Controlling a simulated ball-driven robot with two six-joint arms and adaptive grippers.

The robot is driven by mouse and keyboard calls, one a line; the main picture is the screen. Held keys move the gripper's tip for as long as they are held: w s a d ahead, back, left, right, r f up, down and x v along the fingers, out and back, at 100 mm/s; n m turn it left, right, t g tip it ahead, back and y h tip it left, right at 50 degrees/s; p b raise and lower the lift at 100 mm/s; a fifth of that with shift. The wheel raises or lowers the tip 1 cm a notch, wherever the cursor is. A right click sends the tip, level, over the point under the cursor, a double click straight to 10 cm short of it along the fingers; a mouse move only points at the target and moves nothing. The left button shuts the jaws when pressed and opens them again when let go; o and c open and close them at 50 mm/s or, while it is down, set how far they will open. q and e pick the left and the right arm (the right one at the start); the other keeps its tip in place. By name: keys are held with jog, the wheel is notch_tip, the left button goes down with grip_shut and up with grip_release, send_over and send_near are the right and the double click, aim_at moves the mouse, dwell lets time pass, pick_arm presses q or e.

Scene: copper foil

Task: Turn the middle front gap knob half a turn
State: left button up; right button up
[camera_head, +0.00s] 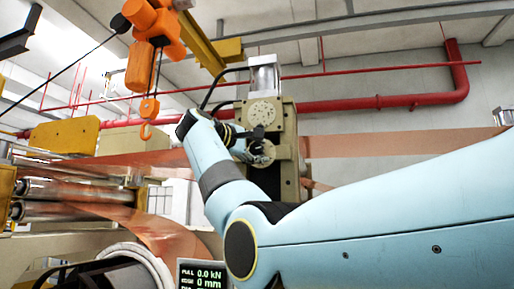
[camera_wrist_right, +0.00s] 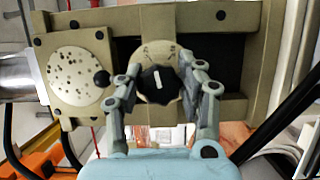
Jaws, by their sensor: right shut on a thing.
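The gap knob (camera_wrist_right: 157,83) is a black scalloped knob with a white mark, set on a round beige dial plate (camera_wrist_right: 152,48) on a beige machine housing (camera_wrist_right: 230,18). In the wrist view its white mark runs nearly up and down. My right gripper (camera_wrist_right: 158,88) has one finger on each side of the knob and is shut on it. In the head view the right gripper (camera_head: 256,150) reaches the housing (camera_head: 287,130), and my wrist partly hides the knob there. My left gripper is not in view.
A larger speckled round plate (camera_wrist_right: 80,76) sits beside the knob. Copper foil (camera_head: 400,143) runs behind the housing. An orange hoist hook (camera_head: 148,118) hangs left of my arm. A small display (camera_head: 205,275) reads 0.0 kN and 0 mm.

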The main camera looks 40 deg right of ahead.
jog(key=m+y+p, duration=0.1)
jog(key=m+y, duration=0.1)
jog(key=m, duration=0.2)
jog(key=shift+f+m, duration=0.1)
jog(key=shift+m, duration=0.2)
jog(key=m+y, duration=0.2)
jog(key=m, duration=0.1)
jog(key=shift+f+t, duration=0.1)
jog(key=shift+t, duration=0.3)
jog(key=m+t+y+b, duration=0.1)
jog(key=m+y, duration=0.1)
jog(key=m, duration=0.1)
jog(key=shift+f+m, duration=0.1)
jog(key=shift+m, duration=0.2)
jog(key=m+t+b, duration=0.1)
jog(key=m+t+y+b, duration=0.1)
jog(key=m, duration=0.1)
jog(key=shift+w+a+y, duration=0.1)
jog(key=shift+y, duration=0.2)
jog(key=o, duration=1.2)
jog(key=shift+c, duration=0.2)
